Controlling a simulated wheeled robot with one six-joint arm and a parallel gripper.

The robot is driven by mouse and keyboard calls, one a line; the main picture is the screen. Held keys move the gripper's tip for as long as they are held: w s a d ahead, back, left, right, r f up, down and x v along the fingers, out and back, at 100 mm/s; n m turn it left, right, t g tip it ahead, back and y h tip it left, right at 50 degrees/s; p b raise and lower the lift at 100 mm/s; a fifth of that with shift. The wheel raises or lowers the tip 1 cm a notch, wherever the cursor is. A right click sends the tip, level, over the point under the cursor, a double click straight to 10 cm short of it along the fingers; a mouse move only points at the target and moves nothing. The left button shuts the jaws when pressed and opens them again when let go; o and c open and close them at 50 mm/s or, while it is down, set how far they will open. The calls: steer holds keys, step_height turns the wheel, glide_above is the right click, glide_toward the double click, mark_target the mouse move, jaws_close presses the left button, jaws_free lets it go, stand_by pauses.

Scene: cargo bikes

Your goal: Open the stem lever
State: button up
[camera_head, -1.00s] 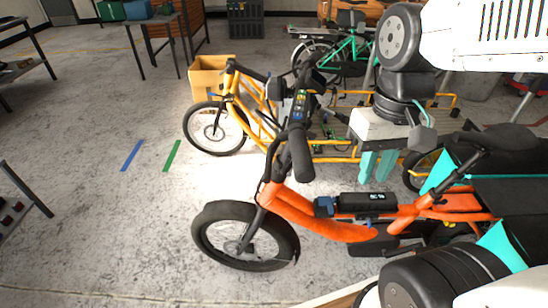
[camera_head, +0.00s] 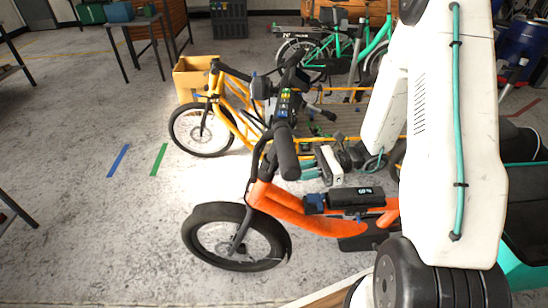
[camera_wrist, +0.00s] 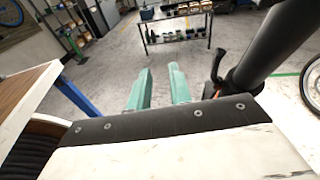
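The orange cargo bike (camera_head: 300,212) stands in front of me with its black handlebar (camera_head: 286,152) and stem at its front. In the wrist view a thick black stem tube (camera_wrist: 272,45) slants down to an orange part of the frame. A slim black lever (camera_wrist: 217,66) stands beside this tube, to the right of my fingers. My gripper (camera_wrist: 160,88) has two teal fingers, apart with nothing between them. In the head view my gripper (camera_head: 308,173) is just right of the handlebar grip, partly hidden. The lever is too small to make out in the head view.
A yellow cargo bike (camera_head: 222,112) stands close behind the orange one, and a green bike (camera_head: 345,50) farther back. A shelf table (camera_wrist: 178,22) stands in the wrist view's background.

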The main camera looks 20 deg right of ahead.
mark_target(272, 164)
steer(key=w+d+f+m+t, duration=0.2)
steer(key=w+d+m+t, duration=0.15)
steer(key=w+t, duration=0.2)
steer(key=shift+m+h, duration=0.3)
steer(key=shift+m, duration=0.25)
steer(key=x, duration=0.8)
steer(key=shift+w+a+r, duration=0.1)
steer(key=shift+a+r, duration=0.2)
steer(key=shift+r, duration=0.1)
